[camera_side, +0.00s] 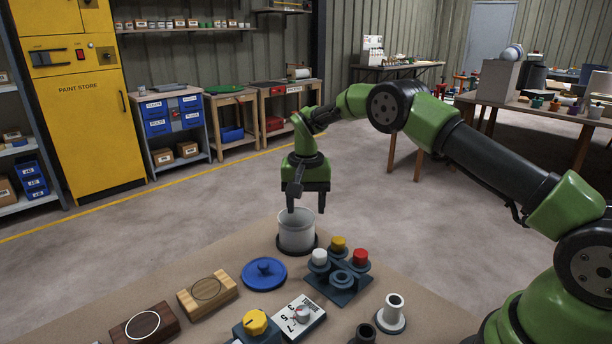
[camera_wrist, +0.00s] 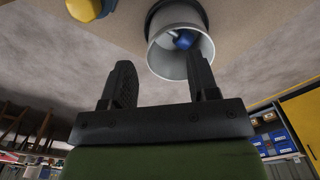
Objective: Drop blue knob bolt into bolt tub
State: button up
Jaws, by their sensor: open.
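The bolt tub (camera_side: 296,236) is a light grey cup with a dark base, standing upright near the table's far edge. The blue knob bolt (camera_wrist: 185,40) lies inside the tub in the wrist view, only its blue part clear. In the side view the tub's wall hides it. My gripper (camera_side: 306,208) is open and empty just above the tub, fingers pointing down. In the wrist view the fingers stand apart with nothing between them.
A dark rack (camera_side: 341,289) right of the tub holds white, yellow and red knob bolts around an empty front socket. A blue lid (camera_side: 264,273), wooden blocks (camera_side: 207,295), a dial box (camera_side: 299,318) and a white flanged tube (camera_side: 392,313) also stand on the table.

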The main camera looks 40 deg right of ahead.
notch_tip(320, 180, up, 12)
jog(key=shift+f, duration=0.2)
jog(key=s+a+r+n+t+y, duration=0.1)
jog(key=s+a+r+n+t, duration=0.3)
jog(key=s+r, duration=0.95)
jog(key=s+a+f+t, duration=0.1)
jog(key=s+f, duration=0.1)
jog(key=s, duration=0.6)
jog(key=s+a+f+n+t+y, duration=0.1)
jog(key=s+a+t, duration=0.1)
jog(key=s, duration=0.5)
jog(key=shift+s+a+f, duration=0.25)
jog(key=shift+s+f, duration=0.1)
